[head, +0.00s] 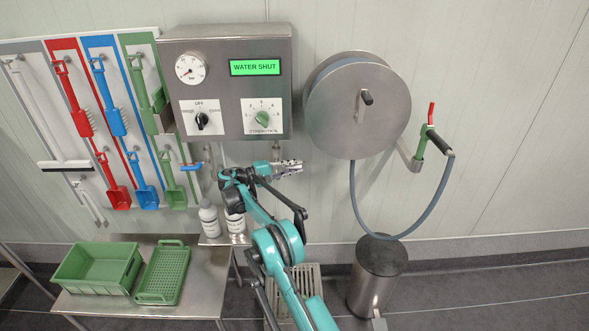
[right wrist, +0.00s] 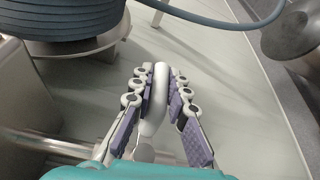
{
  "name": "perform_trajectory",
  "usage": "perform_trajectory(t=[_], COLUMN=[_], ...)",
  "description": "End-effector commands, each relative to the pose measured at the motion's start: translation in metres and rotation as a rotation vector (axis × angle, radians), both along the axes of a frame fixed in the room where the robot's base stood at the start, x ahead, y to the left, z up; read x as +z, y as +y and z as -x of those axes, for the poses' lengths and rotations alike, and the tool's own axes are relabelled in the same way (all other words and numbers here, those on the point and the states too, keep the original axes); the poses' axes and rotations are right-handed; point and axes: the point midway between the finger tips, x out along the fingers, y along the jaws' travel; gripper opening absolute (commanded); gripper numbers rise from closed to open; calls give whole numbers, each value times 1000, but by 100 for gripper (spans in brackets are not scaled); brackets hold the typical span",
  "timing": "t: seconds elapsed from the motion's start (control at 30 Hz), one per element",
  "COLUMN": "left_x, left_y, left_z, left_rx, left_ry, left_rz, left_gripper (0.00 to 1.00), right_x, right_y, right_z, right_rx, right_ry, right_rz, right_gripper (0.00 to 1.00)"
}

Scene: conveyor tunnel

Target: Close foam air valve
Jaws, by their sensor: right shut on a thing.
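My right gripper (head: 289,168) is below the right part of the steel control box, under a short pipe stub (head: 276,148). In the right wrist view its jaws (right wrist: 158,88) are shut on a pale grey lever (right wrist: 155,105), the apparent handle of the foam air valve, with a finger on each side. In the head view the gripper hides the lever and the valve body. A blue-handled valve (head: 190,166) sits farther left under the box. My left gripper is not in view.
The control box (head: 225,50) shows WATER SHUT, a gauge and two knobs. A hose reel (head: 340,120) is right of the gripper, its hose (head: 418,222) hanging low. Bottles (head: 208,219), a table with green crates (head: 95,268) and a bin (head: 376,280) stand below.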

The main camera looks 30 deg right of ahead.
Motion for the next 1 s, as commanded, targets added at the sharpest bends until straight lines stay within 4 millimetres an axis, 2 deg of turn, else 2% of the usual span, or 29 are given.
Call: perform_trajectory(t=[0.3, 0.33, 0.4, 0.77, 0.87, 1.0], left_x=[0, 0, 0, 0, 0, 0], left_y=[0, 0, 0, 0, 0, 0], left_z=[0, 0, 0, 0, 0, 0], left_rx=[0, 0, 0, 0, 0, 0], left_ry=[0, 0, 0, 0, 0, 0], left_rz=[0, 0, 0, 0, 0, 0], left_gripper=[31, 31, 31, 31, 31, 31], right_x=[1, 1, 1, 1, 1, 3], right_y=[0, 0, 0, 5, 18, 47], right_z=[0, 0, 0, -1, -3, -7], right_rx=[1, 1, 1, 2, 4, 5], right_ry=[1, 1, 1, 1, 1, 1], right_rz=[2, 2, 2, 1, 1, 1], right_gripper=[0, 23, 37, 37, 37, 37])
